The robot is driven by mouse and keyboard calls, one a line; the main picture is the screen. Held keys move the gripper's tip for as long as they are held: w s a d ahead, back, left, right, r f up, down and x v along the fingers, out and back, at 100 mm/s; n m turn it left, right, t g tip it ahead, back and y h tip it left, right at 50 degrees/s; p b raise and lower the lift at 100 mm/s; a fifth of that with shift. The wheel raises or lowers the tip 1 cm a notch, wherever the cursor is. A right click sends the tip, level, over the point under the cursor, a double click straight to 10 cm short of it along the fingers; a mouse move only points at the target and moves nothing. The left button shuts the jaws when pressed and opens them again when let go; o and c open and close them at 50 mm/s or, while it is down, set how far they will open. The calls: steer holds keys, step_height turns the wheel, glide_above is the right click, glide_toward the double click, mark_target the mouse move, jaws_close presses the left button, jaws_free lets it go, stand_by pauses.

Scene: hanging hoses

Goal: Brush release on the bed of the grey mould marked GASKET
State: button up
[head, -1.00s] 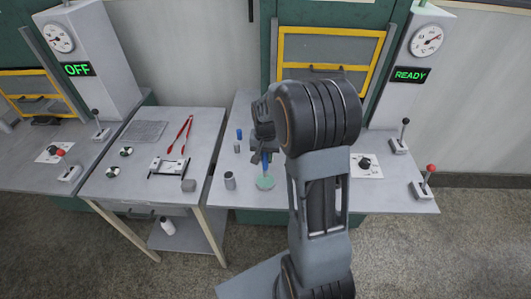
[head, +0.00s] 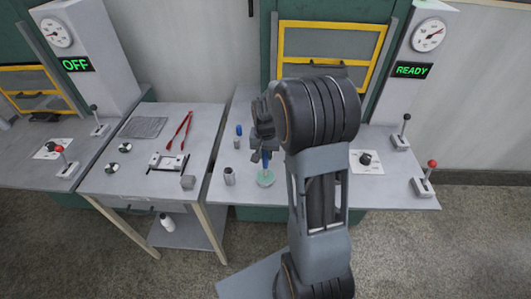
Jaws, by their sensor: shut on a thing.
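My gripper (head: 266,150) is shut on a blue-handled brush (head: 266,160), held roughly upright over a small pale green dish (head: 265,181) on the right bench. The brush's lower end is at or just above the dish; I cannot tell whether it touches. My arm hides much of the bench to the right. No GASKET marking can be read. A small grey block (head: 188,182) and a pale frame-like piece with dark ends (head: 167,162) lie on the middle table; I cannot tell whether either is the mould.
A grey cup (head: 229,176) and small blue-topped item (head: 239,130) stand left of the dish. Levers (head: 424,180) stand at right. The press panel reads READY (head: 411,71); the left reads OFF.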

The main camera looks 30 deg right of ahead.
steer(key=shift+s+f+b, duration=0.1)
steer(key=shift+f+b, duration=0.35)
steer(key=shift+f, duration=0.15)
stand_by(1.2)
steer(key=shift+r, duration=0.1)
steer(key=shift+r+p, duration=2.55)
steer(key=shift+r, duration=0.9)
